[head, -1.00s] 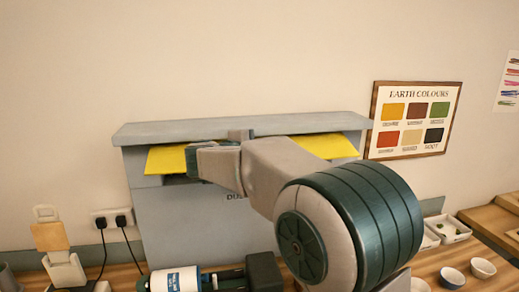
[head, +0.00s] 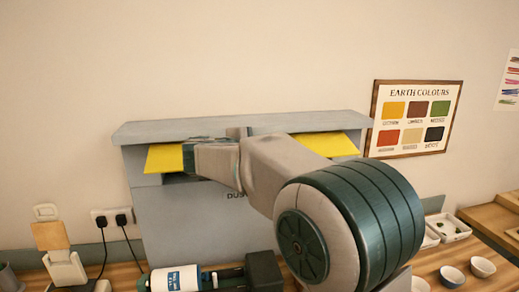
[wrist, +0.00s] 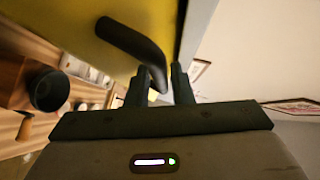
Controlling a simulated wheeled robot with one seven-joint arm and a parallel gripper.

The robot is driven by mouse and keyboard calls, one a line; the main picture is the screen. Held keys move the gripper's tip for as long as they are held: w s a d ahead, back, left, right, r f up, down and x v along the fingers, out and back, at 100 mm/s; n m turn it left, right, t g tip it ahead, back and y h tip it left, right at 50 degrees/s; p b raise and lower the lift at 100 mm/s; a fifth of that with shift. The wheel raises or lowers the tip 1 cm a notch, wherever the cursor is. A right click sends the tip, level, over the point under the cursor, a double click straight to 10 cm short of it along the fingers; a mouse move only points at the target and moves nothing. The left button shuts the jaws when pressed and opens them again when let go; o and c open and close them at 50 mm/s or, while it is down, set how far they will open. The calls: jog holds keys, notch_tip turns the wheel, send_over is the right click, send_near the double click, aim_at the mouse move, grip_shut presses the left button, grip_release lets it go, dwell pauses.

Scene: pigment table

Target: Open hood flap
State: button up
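The yellow hood flap (head: 165,159) shows in the head view on both sides of my arm, slanting out from under the hood's grey top. In the wrist view the flap (wrist: 75,45) fills the upper left, with a dark curved handle (wrist: 130,40) on it. My gripper (wrist: 160,72) is at the handle's lower end. Its two dark fingers are close together, one on each side of the bar, and look shut on it. In the head view my arm hides the gripper's fingertips, the handle and the flap's middle.
The grey hood (head: 180,225) stands against the wall. In front of it lies a white-labelled cylinder (head: 177,280). A stand (head: 60,255) and plugged cables are at left. Small bowls (head: 452,277) and white trays (head: 448,227) are at right. A colour chart (head: 414,118) hangs on the wall.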

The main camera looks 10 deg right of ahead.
jog(key=b+v, duration=0.3)
jog(key=v, duration=1)
jog(key=shift+s+r, duration=0.1)
jog(key=shift+r, duration=0.05)
notch_tip(320, 180, up, 4)
jog(key=w+n+t+y+b, duration=0.1)
jog(key=w+n+t+y, duration=0.25)
jog(key=n+t, duration=0.25)
jog(key=s+a+f+n+g+y+b, duration=0.1)
jog(key=s+f+n+g+y, duration=0.1)
jog(key=s+f+n+y, duration=0.45)
jog(key=s+f+n+g+y, duration=0.1)
jog(key=s+f+n+y, duration=0.3)
jog(key=f+n, duration=0.45)
jog(key=s+d+f+n+g+h, duration=0.1)
jog(key=s+d+f+g, duration=0.4)
jog(key=s+f, duration=0.3)
jog(key=s+d+f+n+g+h+b, duration=0.1)
jog(key=s+d+f+g, duration=0.3)
jog(key=s+f, duration=0.5)
jog(key=shift+s+d+f+n+g+h, duration=0.25)
jog(key=shift+s+d+n+g+h, duration=0.15)
jog(key=shift+d+n, duration=0.4)
